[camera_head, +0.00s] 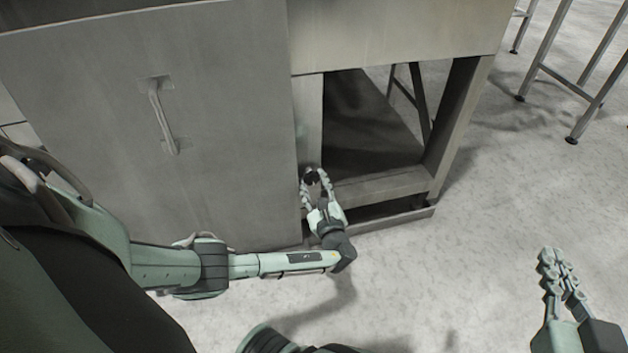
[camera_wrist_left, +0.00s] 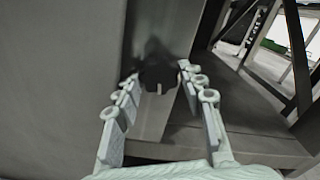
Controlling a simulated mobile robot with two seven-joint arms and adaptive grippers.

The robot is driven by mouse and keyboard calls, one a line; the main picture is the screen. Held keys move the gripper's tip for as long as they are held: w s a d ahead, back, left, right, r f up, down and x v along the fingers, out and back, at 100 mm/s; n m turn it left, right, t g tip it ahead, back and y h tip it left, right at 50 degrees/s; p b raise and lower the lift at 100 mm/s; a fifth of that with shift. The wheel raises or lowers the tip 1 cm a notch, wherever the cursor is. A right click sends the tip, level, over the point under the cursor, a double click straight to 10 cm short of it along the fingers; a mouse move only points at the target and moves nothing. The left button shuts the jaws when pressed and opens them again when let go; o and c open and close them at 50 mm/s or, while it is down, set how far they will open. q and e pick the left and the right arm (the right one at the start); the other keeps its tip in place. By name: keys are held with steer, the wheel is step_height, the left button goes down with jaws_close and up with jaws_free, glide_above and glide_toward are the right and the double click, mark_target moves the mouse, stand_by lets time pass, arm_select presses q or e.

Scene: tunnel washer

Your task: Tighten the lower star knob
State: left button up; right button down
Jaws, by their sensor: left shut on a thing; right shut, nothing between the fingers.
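The lower star knob (camera_wrist_left: 158,76) is dark and sits low on the washer frame, at the edge of the closed grey panel. In the head view the knob (camera_head: 311,178) shows small and dark between the fingertips of my left gripper (camera_head: 316,176). In the left wrist view my left gripper (camera_wrist_left: 160,82) has one finger on each side of the knob and is shut on it. The finger contact itself is partly hard to see. My right gripper (camera_head: 558,268) is shut and empty, over the floor at the lower right of the head view.
The grey panel (camera_head: 220,120) with a bar handle (camera_head: 162,115) stands left of the knob. An open bay with a lower frame rail (camera_head: 385,186) lies to its right. Metal stand legs (camera_head: 575,85) are at the upper right. The floor (camera_head: 480,230) is clear at the right.

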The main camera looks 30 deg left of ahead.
arm_select(q)
steer(key=shift+d+f+m, duration=0.1)
steer(key=shift+m, duration=0.4)
arm_select(e)
steer(key=shift+s+d+f+g, duration=0.2)
steer(key=shift+d+f+g, duration=0.3)
steer(key=shift+f, duration=0.45)
steer(key=shift+d, duration=0.1)
arm_select(q)
steer(key=o, duration=1.2)
steer(key=shift+c, duration=0.2)
steer(key=shift+s, duration=0.1)
steer(key=v, duration=0.8)
steer(key=shift+d, duration=0.1)
steer(key=shift+c, duration=0.6)
